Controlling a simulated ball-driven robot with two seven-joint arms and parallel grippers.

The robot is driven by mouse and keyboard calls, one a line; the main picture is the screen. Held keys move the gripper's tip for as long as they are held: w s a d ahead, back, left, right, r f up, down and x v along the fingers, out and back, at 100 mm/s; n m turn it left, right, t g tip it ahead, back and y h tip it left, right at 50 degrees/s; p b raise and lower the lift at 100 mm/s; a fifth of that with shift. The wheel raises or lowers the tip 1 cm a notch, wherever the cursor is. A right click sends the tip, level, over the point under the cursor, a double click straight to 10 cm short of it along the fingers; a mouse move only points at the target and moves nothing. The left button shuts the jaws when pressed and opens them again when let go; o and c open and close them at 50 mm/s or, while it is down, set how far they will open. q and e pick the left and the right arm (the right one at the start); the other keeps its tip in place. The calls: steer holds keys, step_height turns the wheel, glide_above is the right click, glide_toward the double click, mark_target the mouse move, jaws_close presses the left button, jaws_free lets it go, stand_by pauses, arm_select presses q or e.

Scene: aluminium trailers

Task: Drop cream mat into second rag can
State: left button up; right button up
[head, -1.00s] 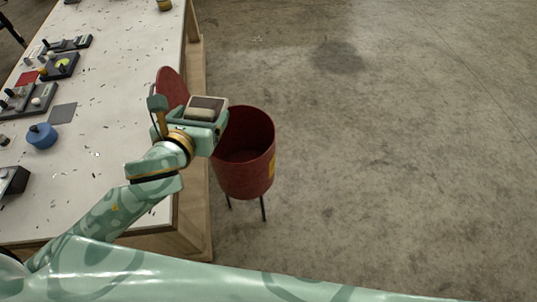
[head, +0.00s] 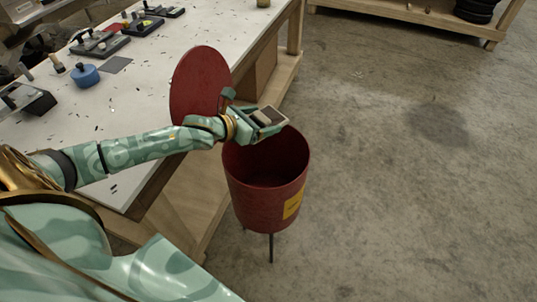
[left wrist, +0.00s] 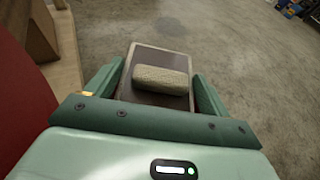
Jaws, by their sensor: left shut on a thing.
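My left gripper (head: 262,121) is shut on a flat piece with a dark face and pale edges. In the left wrist view, a rough cream block (left wrist: 160,80), which I take as the cream mat, lies against this dark brown piece (left wrist: 135,92) between the fingers; I cannot tell whether they are one object. A red rag can (head: 262,205) with a yellow label stands on legs, its mouth open and its round lid (head: 195,82) raised at the left. The gripper appears over the can's back rim. Only one can shows. My right gripper is not in view.
A white-topped wooden workbench (head: 150,62) stands left of the can, with tools, a blue round object (head: 85,75) and scattered dark bits on it. Another wooden bench (head: 440,27) stands at the back right. The concrete floor right of the can is clear.

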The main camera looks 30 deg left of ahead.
arm_select(q)
step_height(320, 180, down, 5)
steer(key=b, duration=0.3)
steer(key=shift+r, duration=0.2)
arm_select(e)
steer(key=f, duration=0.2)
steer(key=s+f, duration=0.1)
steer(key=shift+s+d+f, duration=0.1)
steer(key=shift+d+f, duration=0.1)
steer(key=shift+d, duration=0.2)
arm_select(q)
steer(key=o, duration=1)
steer(key=shift+s, duration=0.1)
steer(key=p+v, duration=0.3)
steer(key=v, duration=0.3)
steer(key=shift+r, duration=0.25)
steer(key=shift+s+a, duration=0.2)
steer(key=shift+s, duration=0.4)
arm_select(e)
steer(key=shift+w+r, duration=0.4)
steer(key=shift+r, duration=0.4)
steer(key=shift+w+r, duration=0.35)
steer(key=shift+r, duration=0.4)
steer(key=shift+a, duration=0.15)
